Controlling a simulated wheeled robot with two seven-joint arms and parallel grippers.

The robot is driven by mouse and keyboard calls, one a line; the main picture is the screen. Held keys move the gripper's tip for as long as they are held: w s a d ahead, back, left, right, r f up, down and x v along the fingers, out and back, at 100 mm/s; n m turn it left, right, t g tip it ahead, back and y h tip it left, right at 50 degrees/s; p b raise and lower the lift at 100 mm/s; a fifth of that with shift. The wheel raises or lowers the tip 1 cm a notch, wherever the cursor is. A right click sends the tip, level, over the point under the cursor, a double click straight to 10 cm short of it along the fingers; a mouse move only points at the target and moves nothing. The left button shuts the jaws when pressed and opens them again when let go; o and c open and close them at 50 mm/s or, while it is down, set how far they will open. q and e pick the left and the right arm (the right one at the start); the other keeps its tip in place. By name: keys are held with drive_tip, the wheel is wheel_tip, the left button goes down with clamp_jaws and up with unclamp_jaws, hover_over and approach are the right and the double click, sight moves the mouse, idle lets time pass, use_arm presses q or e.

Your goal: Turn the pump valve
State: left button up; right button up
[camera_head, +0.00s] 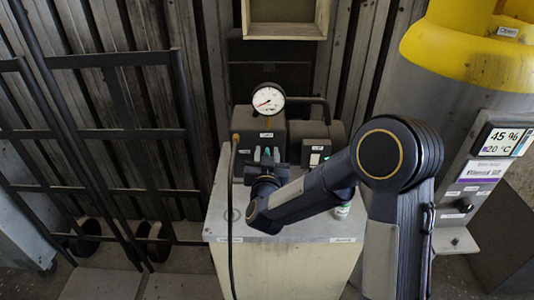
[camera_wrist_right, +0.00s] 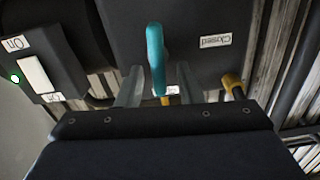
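The pump (camera_head: 258,128) stands on a pale cabinet against the back wall, with a round white gauge (camera_head: 267,98) on top. Its valve handle (camera_wrist_right: 155,50) is a teal lever, standing roughly upright in the right wrist view. My right gripper (camera_head: 267,158) is at the front of the pump. In the right wrist view its two grey fingers (camera_wrist_right: 158,78) are apart, one on each side of the lever, with gaps visible. A "Closed" label (camera_wrist_right: 215,41) is right of the lever. My left gripper is not in view.
A switch box (camera_wrist_right: 38,70) with a lit green lamp is left of the lever. A dark hose (camera_head: 231,220) hangs over the cabinet (camera_head: 290,270). A yellow-topped tank (camera_head: 470,45) stands at the right, and black metal racks (camera_head: 120,135) stand at the left.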

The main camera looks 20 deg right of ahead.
drive_tip(key=shift+w+d, duration=0.1)
drive_tip(key=shift+w, duration=0.1)
drive_tip(key=shift+c, duration=0.4)
clamp_jaws()
